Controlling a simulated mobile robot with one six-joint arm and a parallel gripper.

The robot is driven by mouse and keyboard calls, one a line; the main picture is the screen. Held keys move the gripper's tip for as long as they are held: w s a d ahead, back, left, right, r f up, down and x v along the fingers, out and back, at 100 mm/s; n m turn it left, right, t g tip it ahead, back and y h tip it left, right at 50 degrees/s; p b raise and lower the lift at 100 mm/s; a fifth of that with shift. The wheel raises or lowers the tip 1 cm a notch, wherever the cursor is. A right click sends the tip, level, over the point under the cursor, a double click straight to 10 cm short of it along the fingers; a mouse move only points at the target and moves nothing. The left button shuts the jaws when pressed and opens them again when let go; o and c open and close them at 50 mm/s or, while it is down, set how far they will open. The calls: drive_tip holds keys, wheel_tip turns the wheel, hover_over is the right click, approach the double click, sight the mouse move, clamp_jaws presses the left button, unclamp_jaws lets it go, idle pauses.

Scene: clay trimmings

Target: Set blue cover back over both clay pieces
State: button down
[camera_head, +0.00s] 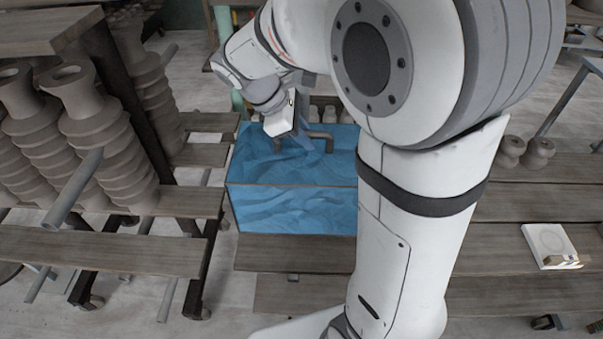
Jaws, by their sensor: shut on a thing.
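The blue cover (290,208) is a crumpled, box-shaped blue sheet on the plank bench in the middle of the view. Its top and front face show; its right side is hidden behind my arm. My gripper (304,146) is at the far part of the cover's top, its dark fingers against the blue and shut on it. The contact itself is small and partly unclear. I cannot see any clay piece under the cover. Two small grey-brown clay pots (525,151) stand uncovered on the planks at the right; I cannot tell whether they are the task's pieces.
Tall ribbed clay vessels (105,135) crowd a rack at the left, with a pipe (72,190) jutting out. More clay ware shows partly behind the cover. A white slab (549,244) with small blocks lies on the right planks. The front planks (300,258) are clear.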

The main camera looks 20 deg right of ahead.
sight(300, 151)
drive_tip(key=shift+f, duration=2.9)
drive_tip(key=shift+f, duration=0.15)
drive_tip(key=c, duration=1.4)
unclamp_jaws()
drive_tip(key=shift+o, duration=0.2)
